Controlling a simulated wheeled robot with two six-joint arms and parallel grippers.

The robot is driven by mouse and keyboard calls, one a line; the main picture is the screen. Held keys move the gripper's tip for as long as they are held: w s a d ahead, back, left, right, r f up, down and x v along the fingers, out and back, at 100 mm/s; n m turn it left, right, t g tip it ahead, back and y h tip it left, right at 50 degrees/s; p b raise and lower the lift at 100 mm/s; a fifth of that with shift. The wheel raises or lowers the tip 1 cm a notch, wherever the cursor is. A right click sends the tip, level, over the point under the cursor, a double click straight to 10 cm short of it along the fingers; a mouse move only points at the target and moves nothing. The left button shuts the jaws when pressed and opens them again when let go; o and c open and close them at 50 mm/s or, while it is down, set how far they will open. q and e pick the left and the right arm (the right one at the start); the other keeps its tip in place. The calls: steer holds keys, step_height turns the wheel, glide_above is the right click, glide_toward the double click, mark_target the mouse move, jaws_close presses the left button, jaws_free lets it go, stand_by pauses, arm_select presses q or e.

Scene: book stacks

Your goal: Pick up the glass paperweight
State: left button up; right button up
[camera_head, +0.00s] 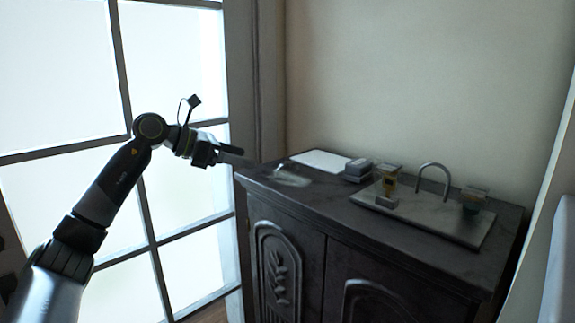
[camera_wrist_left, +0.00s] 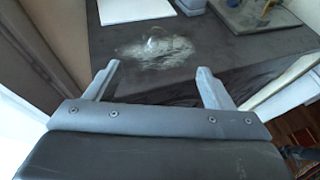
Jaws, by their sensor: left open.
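The glass paperweight (camera_head: 291,178) looks like a clear, shiny patch on the dark cabinet top, near its left end. In the left wrist view the paperweight (camera_wrist_left: 155,47) is see-through, with bright light streaks around it, so its outline is hard to make out. My left gripper (camera_head: 243,159) comes in from the left, at the cabinet's left edge. In the wrist view its two fingers (camera_wrist_left: 158,67) are apart with nothing between them, and the paperweight lies beyond the fingertips. My right gripper is not in view.
A white sheet (camera_head: 320,161) lies behind the paperweight. A small grey block-like stack (camera_head: 357,170) stands to its right. Farther right, a grey tray (camera_head: 450,223) with an arched handle (camera_head: 433,166) carries an amber-coloured jar (camera_head: 389,180) and a darker jar (camera_head: 472,201). A window is at left.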

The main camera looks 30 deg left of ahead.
mark_target(279, 168)
arm_select(q)
steer(key=p+x, duration=0.2)
steer(key=x, duration=0.3)
steer(key=shift+w, duration=0.35)
steer(key=shift+w+d+f, duration=0.3)
steer(key=shift+w+d, duration=0.05)
steer(key=shift+d, duration=0.05)
steer(key=shift+w+d+f+p, duration=0.15)
steer(key=shift+w+d+p, duration=0.15)
steer(key=shift+p, duration=0.25)
steer(key=p+x, duration=0.2)
steer(key=x, duration=0.2)
steer(key=shift+w+a+f, duration=0.1)
steer(key=shift+a+f, duration=0.05)
steer(key=shift+w+f, duration=0.1)
steer(key=shift+c, duration=0.5)
steer(key=c, duration=1.1)
